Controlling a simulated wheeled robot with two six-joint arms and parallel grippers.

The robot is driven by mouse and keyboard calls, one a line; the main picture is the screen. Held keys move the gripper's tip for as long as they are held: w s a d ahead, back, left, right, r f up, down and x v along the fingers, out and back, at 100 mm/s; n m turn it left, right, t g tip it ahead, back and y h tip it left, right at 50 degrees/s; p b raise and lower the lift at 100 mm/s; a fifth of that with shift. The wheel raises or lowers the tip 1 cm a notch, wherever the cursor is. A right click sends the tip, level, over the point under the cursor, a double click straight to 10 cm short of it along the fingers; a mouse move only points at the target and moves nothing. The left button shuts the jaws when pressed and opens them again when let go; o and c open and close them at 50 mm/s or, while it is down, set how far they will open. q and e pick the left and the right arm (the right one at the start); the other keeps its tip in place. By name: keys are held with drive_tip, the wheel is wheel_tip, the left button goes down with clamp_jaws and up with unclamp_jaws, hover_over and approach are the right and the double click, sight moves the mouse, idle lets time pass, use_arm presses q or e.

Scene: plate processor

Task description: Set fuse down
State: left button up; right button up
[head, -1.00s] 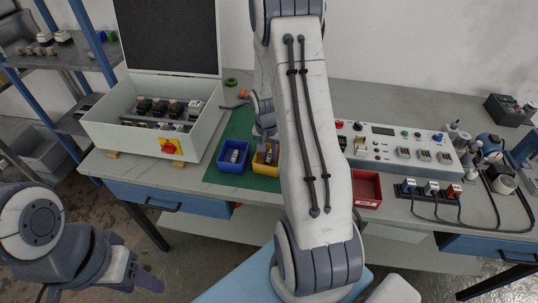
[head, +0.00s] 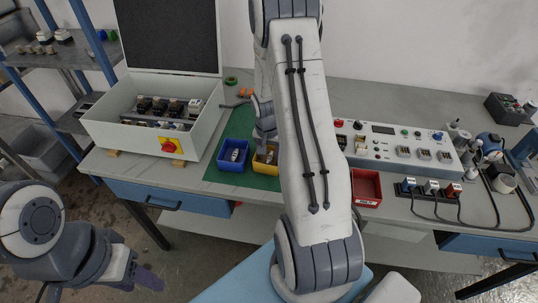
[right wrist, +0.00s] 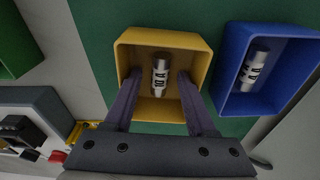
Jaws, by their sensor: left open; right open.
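A silver fuse with a white printed label (right wrist: 160,76) is in the yellow bin (right wrist: 200,40), seen in the right wrist view. My right gripper (right wrist: 158,84) reaches into this bin with its fingers apart, one on each side of the fuse. The yellow bin (head: 259,166) stands on the green mat in the head view, where my right gripper (head: 265,140) is above it and partly hidden by my arm. My left gripper (head: 148,279) is open and empty at the lower left, away from the table.
A blue bin (right wrist: 231,90) holding another fuse stands beside the yellow one. A red bin (head: 367,184) is right of my right arm. An open electrical box (head: 128,135) stands at left, a test panel (head: 390,148) at right. Bare table (head: 405,103) shows behind the panel.

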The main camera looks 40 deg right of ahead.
sight(268, 161)
wheel_tip(268, 161, up, 12)
drive_tip(key=a, duration=0.1)
drive_tip(key=s+a+r+n, duration=0.1)
drive_tip(key=a+r+n, duration=0.1)
drive_tip(key=a, duration=0.4)
drive_tip(key=s+a+r+n+y, duration=0.1)
drive_tip(key=a+n, duration=0.2)
drive_tip(key=a, duration=0.4)
drive_tip(key=s+a+r+n, duration=0.2)
drive_tip(key=a, duration=0.4)
drive_tip(key=s+a+r+n+y, duration=0.1)
drive_tip(key=s+a+r+n, duration=0.1)
drive_tip(key=s+a+n, duration=0.9)
drive_tip(key=s+a+b, duration=0.1)
drive_tip(key=s+a, duration=0.1)
drive_tip(key=s, duration=0.4)
drive_tip(key=shift+a+g, duration=0.4)
